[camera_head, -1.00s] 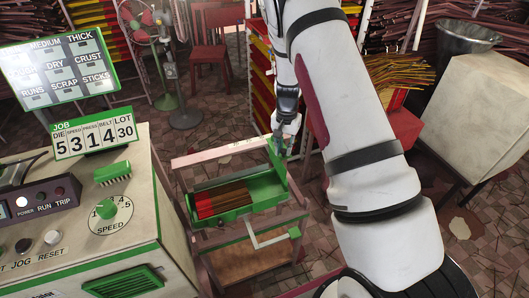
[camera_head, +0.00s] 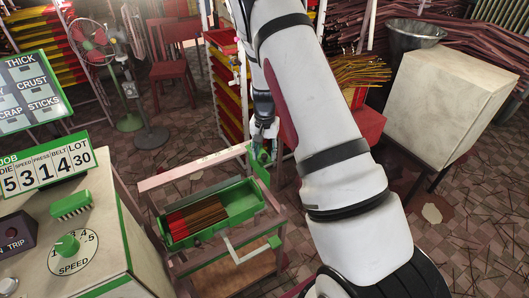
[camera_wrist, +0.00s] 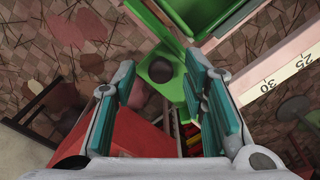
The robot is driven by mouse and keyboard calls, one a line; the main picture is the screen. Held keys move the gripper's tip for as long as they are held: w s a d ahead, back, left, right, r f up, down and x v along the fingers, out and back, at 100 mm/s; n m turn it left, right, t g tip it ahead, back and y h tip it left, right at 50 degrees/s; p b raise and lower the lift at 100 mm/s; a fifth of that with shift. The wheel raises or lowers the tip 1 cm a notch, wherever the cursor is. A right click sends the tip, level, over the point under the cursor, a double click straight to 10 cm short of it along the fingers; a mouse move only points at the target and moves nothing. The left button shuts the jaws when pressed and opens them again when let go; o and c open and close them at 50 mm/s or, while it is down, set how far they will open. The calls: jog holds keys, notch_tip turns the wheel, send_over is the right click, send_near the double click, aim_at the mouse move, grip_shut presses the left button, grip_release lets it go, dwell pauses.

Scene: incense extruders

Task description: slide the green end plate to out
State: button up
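The green end plate (camera_head: 259,166) stands upright at the far right end of the green tray (camera_head: 245,204), which holds red and brown sticks (camera_head: 196,220). My gripper (camera_head: 264,142) is at the top of the plate. In the wrist view, the plate (camera_wrist: 177,101) with a dark round knob (camera_wrist: 160,70) lies between and beyond my fingers (camera_wrist: 167,100). The fingers are spread, with gaps beside the knob; I cannot tell whether either one touches the plate. A corner of the tray (camera_wrist: 192,12) shows at the top of the wrist view.
A pale pink rail marked 25 and 30 (camera_wrist: 285,70) runs beside the tray. A press cabinet (camera_head: 105,255) stands at the left. A red stand (camera_head: 362,130) and a rack of trays (camera_head: 228,95) are close to my arm. A white box (camera_head: 440,95) is farther right.

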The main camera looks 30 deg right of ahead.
notch_tip(320, 180, up, 12)
dwell(0.6)
dwell(0.4)
